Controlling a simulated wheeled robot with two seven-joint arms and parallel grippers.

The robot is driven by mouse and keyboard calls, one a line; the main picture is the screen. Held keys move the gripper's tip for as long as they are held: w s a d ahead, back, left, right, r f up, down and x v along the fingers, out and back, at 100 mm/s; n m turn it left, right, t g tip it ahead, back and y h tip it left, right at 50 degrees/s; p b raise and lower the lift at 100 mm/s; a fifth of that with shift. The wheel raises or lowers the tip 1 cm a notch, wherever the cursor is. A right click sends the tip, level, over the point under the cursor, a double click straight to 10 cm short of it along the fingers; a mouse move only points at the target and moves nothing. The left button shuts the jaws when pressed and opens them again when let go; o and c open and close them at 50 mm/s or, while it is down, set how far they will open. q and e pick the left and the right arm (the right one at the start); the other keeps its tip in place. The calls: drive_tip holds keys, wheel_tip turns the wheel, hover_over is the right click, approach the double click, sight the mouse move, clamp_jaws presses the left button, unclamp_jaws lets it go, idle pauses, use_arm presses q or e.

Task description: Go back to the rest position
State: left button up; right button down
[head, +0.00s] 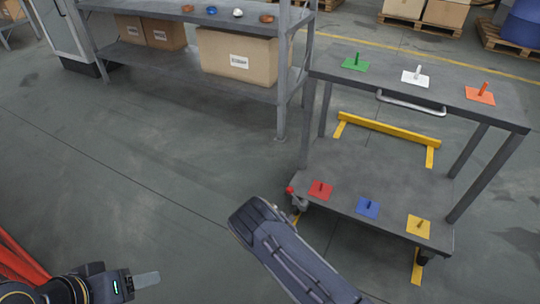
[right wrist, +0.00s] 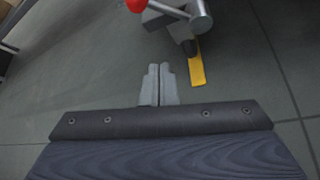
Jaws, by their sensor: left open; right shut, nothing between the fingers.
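My left gripper (head: 146,280) shows at the bottom left of the head view, empty over bare floor; it is open, seen nearly side-on. My right gripper (right wrist: 159,84) is shut with nothing between its fingers in the right wrist view. It points at the floor near the cart's red-knobbed caster (right wrist: 185,14). In the head view my right arm comes up from the bottom centre, in front of the cart's lower left corner, and hides the right fingers.
A grey cart (head: 345,72) stands at the right. Its top holds green, white and orange pegged plates; its lower shelf holds red, blue and yellow ones. A yellow floor bracket (right wrist: 197,70) is by the caster. A rack (head: 190,68) with boxes stands behind.

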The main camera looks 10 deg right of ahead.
drive_tip(key=d+r+m+g+h, duration=0.4)
drive_tip(key=d+r+m, duration=0.6)
drive_tip(key=r, duration=0.4)
drive_tip(key=s+d+r+m+g+y, duration=0.2)
drive_tip(key=s+d+r+m+g, duration=0.3)
drive_tip(key=s+d+r+m, duration=0.5)
drive_tip(key=s+a+r+m+t+y, duration=0.1)
drive_tip(key=s+a+r+m+y, duration=0.25)
drive_tip(key=s+r, duration=0.4)
drive_tip(key=s+a+r+m+t+y, duration=0.1)
drive_tip(key=s+a+r+m+y, duration=0.2)
drive_tip(key=s, duration=0.7)
drive_tip(key=s+a+r+m+t+y, duration=0.1)
drive_tip(key=s+a+r+m+y, duration=0.1)
drive_tip(key=s+a+r+y, duration=0.45)
wheel_tip(320, 180, up, 32)
drive_tip(key=s+d+h+p, duration=0.1)
drive_tip(key=s+h+p, duration=0.1)
drive_tip(key=p, duration=2.9)
drive_tip(key=shift+s+f+h, duration=0.15)
drive_tip(key=shift+s+h, duration=0.15)
drive_tip(key=shift+s, duration=0.15)
drive_tip(key=shift+f+n, duration=0.1)
drive_tip(key=shift+n, duration=0.15)
